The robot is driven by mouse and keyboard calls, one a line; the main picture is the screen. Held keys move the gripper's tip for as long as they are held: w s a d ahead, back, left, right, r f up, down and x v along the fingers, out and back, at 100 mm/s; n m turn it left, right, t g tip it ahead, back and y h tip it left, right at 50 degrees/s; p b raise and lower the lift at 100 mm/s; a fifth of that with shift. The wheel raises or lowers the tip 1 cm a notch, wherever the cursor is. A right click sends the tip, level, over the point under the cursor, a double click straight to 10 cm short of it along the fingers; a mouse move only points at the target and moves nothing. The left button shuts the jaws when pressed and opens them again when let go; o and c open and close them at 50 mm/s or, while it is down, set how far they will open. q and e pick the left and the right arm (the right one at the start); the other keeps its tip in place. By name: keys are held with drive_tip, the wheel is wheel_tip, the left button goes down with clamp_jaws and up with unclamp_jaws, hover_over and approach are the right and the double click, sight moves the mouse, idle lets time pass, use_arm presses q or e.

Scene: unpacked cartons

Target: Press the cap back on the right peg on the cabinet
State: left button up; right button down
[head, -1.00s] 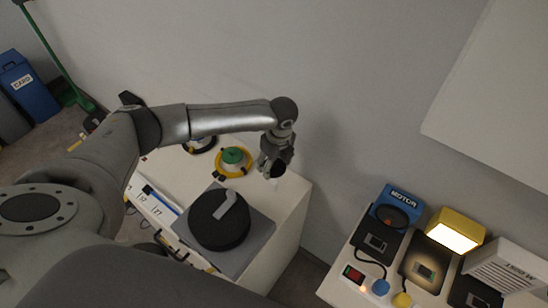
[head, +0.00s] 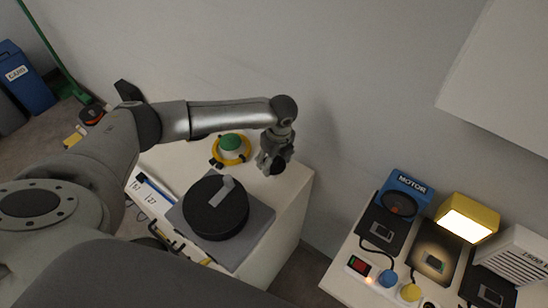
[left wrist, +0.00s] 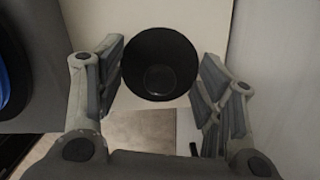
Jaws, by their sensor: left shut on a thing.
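The white cabinet (head: 292,192) stands in the middle of the head view. My left gripper (head: 273,163) is over the right part of its top, near the back right edge. It is shut on a dark round cap, which shows between the fingers in the left wrist view (left wrist: 160,62) as a black cup-like shape. In the head view the fingers cover most of the cap. The right peg cannot be made out, so I cannot tell whether the cap touches it. My right gripper is not in view.
A green knob in a yellow ring (head: 231,144) is left of the gripper. A large black disc (head: 214,208) with a grey bar lies on a grey plate at the front. A second bench at right holds a blue motor box (head: 405,192) and a lit yellow lamp (head: 466,217).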

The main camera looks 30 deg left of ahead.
use_arm(q)
drive_tip(key=shift+f+b, duration=0.35)
drive_tip(key=shift+f, duration=0.65)
idle(0.4)
drive_tip(key=o, duration=0.9)
drive_tip(key=shift+o, duration=0.2)
drive_tip(key=o, duration=0.3)
drive_tip(key=shift+r, duration=0.2)
drive_tip(key=shift+r+p, duration=3.4)
drive_tip(key=shift+p, duration=0.45)
